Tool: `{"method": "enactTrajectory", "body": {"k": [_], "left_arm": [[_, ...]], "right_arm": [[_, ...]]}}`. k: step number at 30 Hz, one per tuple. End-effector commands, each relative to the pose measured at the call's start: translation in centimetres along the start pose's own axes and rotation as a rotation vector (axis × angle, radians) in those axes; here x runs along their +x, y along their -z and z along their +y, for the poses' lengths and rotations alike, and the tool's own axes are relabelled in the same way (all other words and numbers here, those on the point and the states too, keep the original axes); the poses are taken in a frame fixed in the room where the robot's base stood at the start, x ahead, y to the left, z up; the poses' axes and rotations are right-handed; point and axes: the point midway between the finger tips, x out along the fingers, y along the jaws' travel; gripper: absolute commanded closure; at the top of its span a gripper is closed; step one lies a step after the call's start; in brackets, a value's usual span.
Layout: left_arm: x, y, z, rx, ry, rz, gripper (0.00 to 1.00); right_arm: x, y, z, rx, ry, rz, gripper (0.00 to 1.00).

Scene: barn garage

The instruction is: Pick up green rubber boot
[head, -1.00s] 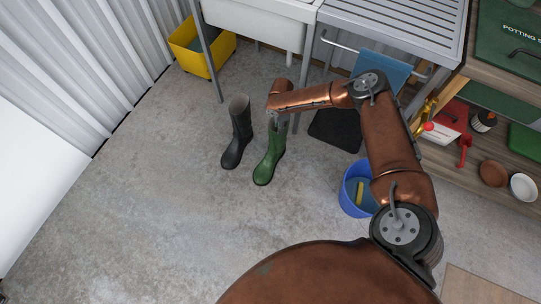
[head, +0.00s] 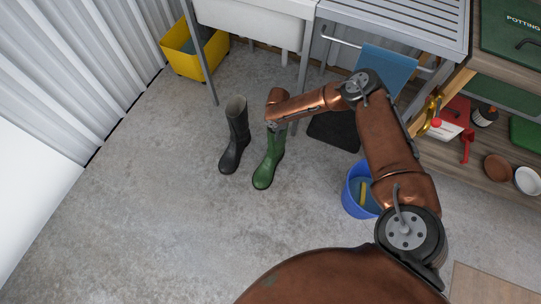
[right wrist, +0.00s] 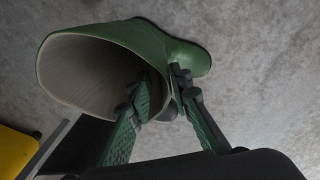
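The green rubber boot (head: 268,162) stands upright on the concrete floor in the head view, to the right of a black boot. In the right wrist view, the boot (right wrist: 165,45) shows its open top toward the camera. My right gripper (head: 277,127) is at the top of its shaft. In the right wrist view, my right gripper (right wrist: 164,88) has one finger inside the opening and the other outside, with the fingers drawn together on the boot's wall. The exact contact is partly hidden. My left gripper is not in view.
The black boot (head: 235,136) stands close beside the green one. A blue bucket (head: 359,198) is to the right, below my right arm. A yellow bin (head: 184,63), a white sink (head: 255,22) and a metal-slatted table (head: 400,22) are behind. The floor at left and front is clear.

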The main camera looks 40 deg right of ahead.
Motion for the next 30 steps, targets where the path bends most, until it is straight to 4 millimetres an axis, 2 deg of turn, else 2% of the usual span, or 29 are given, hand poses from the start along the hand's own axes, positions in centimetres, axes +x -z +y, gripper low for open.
{"method": "enactTrajectory", "body": {"k": [7,30], "left_arm": [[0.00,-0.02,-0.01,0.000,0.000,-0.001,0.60],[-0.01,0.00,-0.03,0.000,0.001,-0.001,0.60]], "right_arm": [[0.03,-0.02,-0.02,0.000,0.000,0.000,1.00],[0.05,-0.02,-0.01,0.000,0.000,0.000,1.00]]}}
